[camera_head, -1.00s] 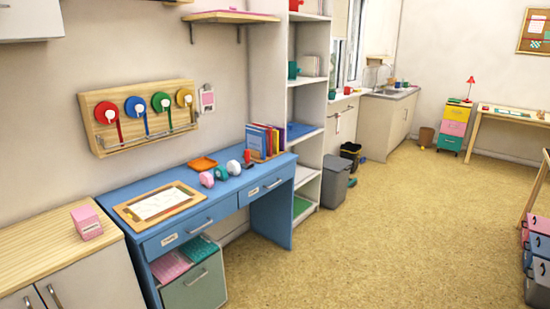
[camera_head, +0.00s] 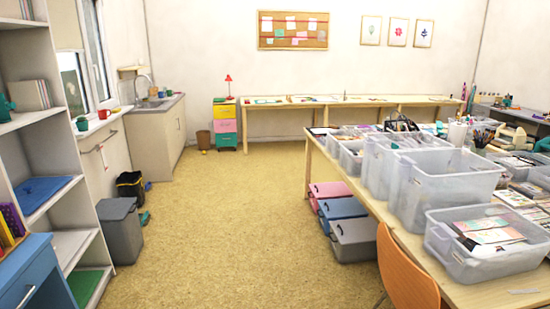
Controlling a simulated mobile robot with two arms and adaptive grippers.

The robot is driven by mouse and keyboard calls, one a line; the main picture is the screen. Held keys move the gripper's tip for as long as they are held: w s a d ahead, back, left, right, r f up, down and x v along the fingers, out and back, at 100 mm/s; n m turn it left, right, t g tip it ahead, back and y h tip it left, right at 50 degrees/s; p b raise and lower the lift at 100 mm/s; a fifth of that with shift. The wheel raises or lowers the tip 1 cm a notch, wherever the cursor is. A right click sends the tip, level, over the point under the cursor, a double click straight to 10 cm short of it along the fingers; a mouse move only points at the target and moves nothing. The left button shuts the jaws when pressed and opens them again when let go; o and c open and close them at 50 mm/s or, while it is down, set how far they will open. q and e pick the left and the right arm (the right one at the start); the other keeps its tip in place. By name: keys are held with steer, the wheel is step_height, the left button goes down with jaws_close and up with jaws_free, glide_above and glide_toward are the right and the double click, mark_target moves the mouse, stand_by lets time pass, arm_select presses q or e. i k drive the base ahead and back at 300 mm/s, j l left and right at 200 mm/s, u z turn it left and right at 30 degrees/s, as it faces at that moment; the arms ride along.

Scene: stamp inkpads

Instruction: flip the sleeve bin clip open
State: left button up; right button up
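Several clear plastic bins stand on the wooden table at the right. The nearest clear bin (camera_head: 490,242) is open at the top and holds cards or papers. A larger clear bin (camera_head: 445,190) stands behind it, and another clear bin (camera_head: 378,165) is farther back. I cannot tell which of these, if any, is the sleeve bin, and no clip can be made out. Neither of my grippers is in view.
The wooden table (camera_head: 400,232) fills the right side, with an orange chair (camera_head: 405,275) at its near edge. Lidded boxes, including a grey box (camera_head: 354,240), sit on the floor beside it. A grey trash bin (camera_head: 121,232) stands left. The floor between is clear.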

mark_target(371, 141)
steer(key=i+z, duration=0.3)
steer(key=z, duration=0.15)
steer(key=i+j+z, duration=0.2)
steer(key=z, duration=0.2)
steer(key=i+j, duration=0.05)
steer(key=i, duration=0.05)
